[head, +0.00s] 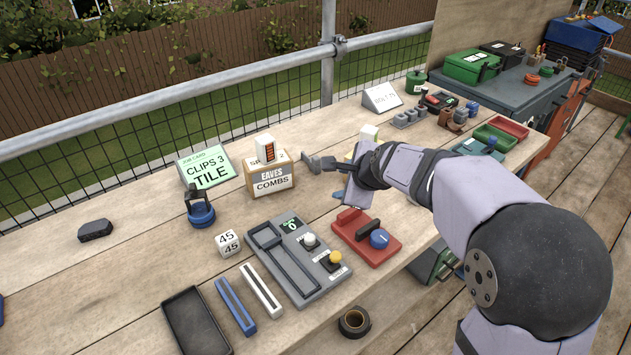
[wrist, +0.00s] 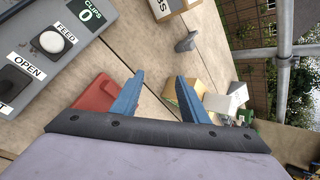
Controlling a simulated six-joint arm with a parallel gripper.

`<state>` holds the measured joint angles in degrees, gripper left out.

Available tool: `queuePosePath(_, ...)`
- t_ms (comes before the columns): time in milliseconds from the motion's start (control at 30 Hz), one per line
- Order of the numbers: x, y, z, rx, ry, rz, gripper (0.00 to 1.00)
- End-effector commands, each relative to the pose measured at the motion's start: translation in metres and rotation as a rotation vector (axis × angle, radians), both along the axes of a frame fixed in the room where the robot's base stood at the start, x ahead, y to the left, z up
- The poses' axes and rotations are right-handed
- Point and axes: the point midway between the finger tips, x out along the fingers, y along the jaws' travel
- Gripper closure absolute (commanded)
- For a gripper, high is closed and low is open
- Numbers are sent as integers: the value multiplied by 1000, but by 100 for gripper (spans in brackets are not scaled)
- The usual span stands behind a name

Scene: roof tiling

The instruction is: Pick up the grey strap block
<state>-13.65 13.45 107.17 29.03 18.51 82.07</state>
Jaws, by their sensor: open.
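A small grey block (head: 313,161), which looks like the strap block, lies on the wooden bench just right of the EAVES COMBS box. It also shows in the wrist view (wrist: 186,42), beyond my fingertips and apart from them. My gripper (head: 334,182) is above the bench, its fingers pointing left towards the block and the box. In the wrist view my gripper (wrist: 160,84) has its two blue fingers spread with nothing between them. In the head view the fingers partly overlap the block's right side, and the forearm hides the bench behind it.
The EAVES COMBS box (head: 270,182) stands close left of the block. A grey control panel (head: 290,268) and a red base with a blue knob (head: 358,238) lie nearer the front edge. A dark block (head: 95,231) lies far left, with clear bench around it. A metal rail runs behind.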

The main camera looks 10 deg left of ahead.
Motion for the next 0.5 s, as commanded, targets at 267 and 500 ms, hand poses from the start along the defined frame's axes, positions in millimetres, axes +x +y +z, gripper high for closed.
queuePosePath(267, 51, 38, -28, 501, -29, -419, 60)
queuePosePath(500, 74, 52, -30, 845, -16, -651, 60)
